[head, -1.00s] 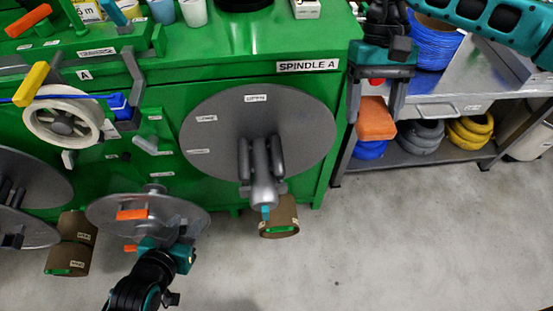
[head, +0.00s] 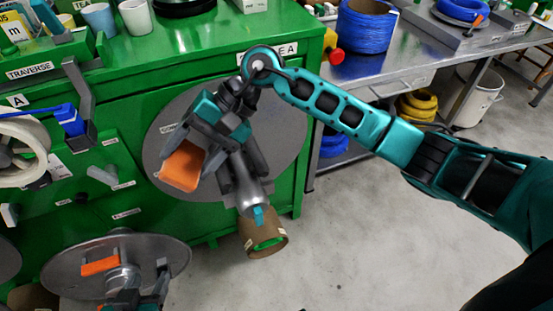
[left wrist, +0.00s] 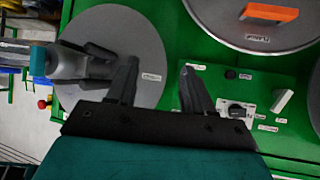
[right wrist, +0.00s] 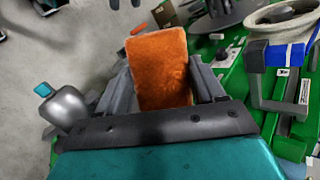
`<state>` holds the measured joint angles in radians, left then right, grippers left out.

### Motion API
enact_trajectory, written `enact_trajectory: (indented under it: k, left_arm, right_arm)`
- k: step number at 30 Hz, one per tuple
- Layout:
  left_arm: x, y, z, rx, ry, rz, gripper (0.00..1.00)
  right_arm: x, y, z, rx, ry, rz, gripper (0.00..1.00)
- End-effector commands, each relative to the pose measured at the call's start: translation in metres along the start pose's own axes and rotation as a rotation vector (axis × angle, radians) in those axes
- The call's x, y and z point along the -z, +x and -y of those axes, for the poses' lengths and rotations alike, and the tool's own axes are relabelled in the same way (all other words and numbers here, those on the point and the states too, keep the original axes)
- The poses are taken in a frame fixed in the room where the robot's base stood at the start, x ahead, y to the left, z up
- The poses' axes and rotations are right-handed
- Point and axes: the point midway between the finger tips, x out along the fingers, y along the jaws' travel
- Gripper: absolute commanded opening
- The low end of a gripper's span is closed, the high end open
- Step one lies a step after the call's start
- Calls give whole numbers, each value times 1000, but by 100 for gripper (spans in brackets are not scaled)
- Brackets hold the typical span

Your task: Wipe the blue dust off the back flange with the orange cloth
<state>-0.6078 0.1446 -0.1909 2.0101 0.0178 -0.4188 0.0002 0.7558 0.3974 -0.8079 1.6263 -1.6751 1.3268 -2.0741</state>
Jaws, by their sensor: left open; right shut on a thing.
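The orange cloth (head: 182,166) is gripped in my right gripper (head: 205,145), in front of the back flange. It also fills the space between the fingers in the right wrist view (right wrist: 158,68). The back flange (head: 285,140) is the large grey disc on the green machine under the spindle A label. My right arm and gripper hide part of it, and I cannot make out blue dust on it. Whether the cloth touches it is unclear. My left gripper (left wrist: 160,82) is open and empty; in the head view it is low at the left, partly cut off by the frame.
A grey spindle with a teal tip (head: 258,214) sticks out before the flange. A smaller disc with an orange bar (head: 100,265) is at lower left. A cardboard tube (head: 262,236) stands below. A steel bench with a blue cable spool (head: 365,30) is at right.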

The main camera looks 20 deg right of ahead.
Motion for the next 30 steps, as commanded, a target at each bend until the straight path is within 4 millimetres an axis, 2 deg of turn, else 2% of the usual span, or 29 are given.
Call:
enact_trajectory:
  k: [1,2,5,8,11,15,18,21,25,30]
  left_arm:
    - [-9,9,-1,-3,-1,-5,51]
    - [-12,11,-1,-4,-1,-7,51]
    - [-21,19,-4,-10,-2,-4,51]
    - [-30,26,-6,-17,-4,-5,51]
    - [-38,34,-9,-24,-5,-8,51]
    - [-48,45,-10,-29,-5,-9,51]
    - [-50,50,-11,-32,-4,-17,51]
    - [-51,52,-11,-34,-4,-16,51]
    - [-53,52,-12,-36,-5,-13,51]
    - [-52,52,-12,-38,-5,-17,51]
  right_arm:
    - [6,10,-7,92,21,-46,44]
    - [9,11,-7,145,31,-81,44]
    - [24,9,-12,311,62,-211,44]
    - [41,0,-25,463,86,-361,44]
    - [59,-12,-49,590,107,-527,44]
    - [81,-35,-98,724,130,-774,44]
    - [90,-52,-132,779,137,-921,44]
    - [92,-64,-152,805,138,-1008,44]
    - [94,-72,-164,821,140,-1060,44]
    - [99,-75,-166,827,141,-1077,44]
